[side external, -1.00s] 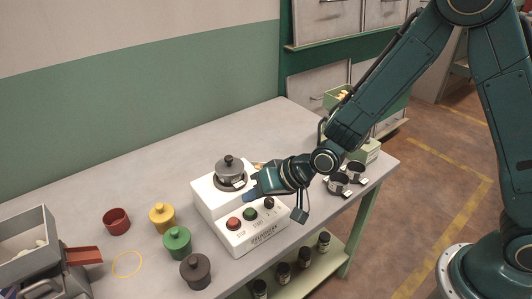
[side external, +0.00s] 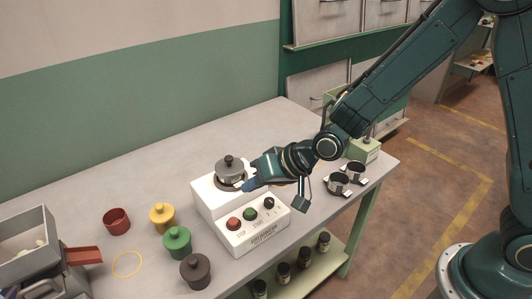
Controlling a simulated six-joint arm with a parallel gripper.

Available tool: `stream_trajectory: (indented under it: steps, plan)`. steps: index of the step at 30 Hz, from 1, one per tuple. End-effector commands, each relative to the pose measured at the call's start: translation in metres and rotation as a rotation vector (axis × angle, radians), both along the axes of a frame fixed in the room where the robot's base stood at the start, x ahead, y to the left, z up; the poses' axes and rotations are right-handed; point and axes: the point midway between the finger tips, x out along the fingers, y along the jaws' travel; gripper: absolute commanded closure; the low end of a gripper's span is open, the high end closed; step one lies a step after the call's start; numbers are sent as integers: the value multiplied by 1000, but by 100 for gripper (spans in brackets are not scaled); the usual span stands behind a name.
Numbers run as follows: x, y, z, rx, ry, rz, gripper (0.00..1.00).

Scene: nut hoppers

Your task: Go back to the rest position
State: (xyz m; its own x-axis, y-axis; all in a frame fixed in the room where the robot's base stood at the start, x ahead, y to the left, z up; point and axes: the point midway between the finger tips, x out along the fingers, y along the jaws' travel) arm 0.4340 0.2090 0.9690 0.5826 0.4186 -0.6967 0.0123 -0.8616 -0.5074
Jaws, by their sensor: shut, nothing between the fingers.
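My gripper (side external: 247,186) is shut with nothing in it. It is above the white machine (side external: 203,199), close to the lidded grey pot (side external: 231,174) on the machine's top. I cannot tell whether the fingertips touch the pot. The machine's sloped front carries a red button (side external: 233,223), a green button (side external: 250,214) and a black knob (side external: 269,203). The arm reaches in from the upper right and hides part of the table behind it.
On the table stand a red cup (side external: 116,222), a yellow pot (side external: 162,216), a green pot (side external: 177,242) and a dark brown pot (side external: 195,271). A grey hopper (side external: 30,245) with a red chute is at the left. Metal cups (side external: 338,183) sit at the right. The back of the table is clear.

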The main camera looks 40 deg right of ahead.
Motion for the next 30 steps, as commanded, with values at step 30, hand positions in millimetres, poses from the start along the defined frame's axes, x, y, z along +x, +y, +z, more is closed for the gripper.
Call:
stream_trajectory:
  steps: [30]
  plan:
    - [-57, -93, 105, -241, -7, 33, 100]
